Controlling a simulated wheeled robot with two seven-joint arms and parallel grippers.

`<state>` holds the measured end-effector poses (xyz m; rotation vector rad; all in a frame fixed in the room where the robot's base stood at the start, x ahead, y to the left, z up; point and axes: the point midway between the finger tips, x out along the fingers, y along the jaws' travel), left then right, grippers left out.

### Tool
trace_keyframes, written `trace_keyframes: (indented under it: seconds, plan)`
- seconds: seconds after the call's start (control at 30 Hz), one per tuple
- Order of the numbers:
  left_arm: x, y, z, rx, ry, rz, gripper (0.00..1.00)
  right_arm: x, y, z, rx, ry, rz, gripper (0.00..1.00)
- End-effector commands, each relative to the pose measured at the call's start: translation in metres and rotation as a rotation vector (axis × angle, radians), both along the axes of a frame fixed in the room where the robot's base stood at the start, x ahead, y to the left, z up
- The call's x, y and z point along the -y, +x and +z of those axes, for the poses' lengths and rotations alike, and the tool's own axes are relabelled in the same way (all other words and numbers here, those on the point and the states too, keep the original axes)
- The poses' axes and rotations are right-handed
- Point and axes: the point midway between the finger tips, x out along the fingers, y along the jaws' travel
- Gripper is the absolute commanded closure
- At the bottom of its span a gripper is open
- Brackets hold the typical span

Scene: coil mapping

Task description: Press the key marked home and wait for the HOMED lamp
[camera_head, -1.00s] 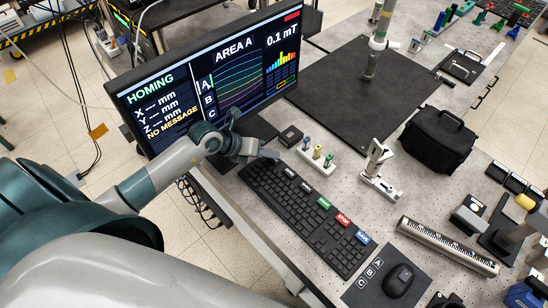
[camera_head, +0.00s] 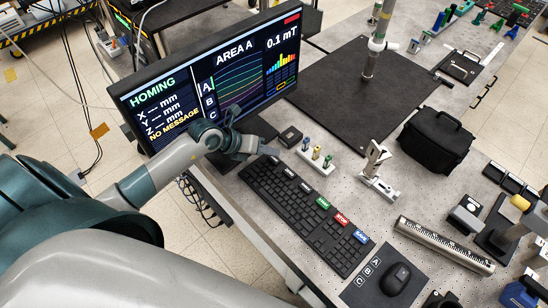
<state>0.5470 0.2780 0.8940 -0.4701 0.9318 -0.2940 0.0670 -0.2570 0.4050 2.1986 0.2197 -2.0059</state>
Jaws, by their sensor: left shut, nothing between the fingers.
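The black keyboard (camera_head: 305,215) lies on the grey perforated table, with several labelled keys along its far edge. A green key (camera_head: 323,202), a red key marked STOP (camera_head: 342,219) and a blue key (camera_head: 361,237) stand out. The labels on the dark keys are too small to read. My left gripper (camera_head: 268,151) is shut and empty, just above the keyboard's far left end. I cannot tell whether it touches a key. The monitor (camera_head: 205,85) reads HOMING in green, dashes for X, Y and Z, and NO MESSAGE. My right gripper is not in view.
A small dark box (camera_head: 290,136) and a white holder with coloured pegs (camera_head: 315,158) stand close beyond the gripper. A white bracket (camera_head: 378,172), a black bag (camera_head: 436,140), a ruler rail (camera_head: 445,245) and a mouse (camera_head: 396,279) stand to the right.

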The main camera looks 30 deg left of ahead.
Motion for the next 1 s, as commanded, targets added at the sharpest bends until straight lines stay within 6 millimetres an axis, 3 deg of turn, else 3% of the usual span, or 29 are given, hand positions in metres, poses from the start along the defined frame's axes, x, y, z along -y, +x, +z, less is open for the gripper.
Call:
trace_keyframes:
  seconds: [0.53, 1.0]
  plan:
    - [0.000, 0.000, 0.045, 0.002, 0.000, -0.001, 1.00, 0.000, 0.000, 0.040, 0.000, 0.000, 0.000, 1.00]
    - [0.000, 0.000, 0.049, 0.000, 0.000, 0.000, 1.00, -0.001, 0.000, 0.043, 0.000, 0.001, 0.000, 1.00]
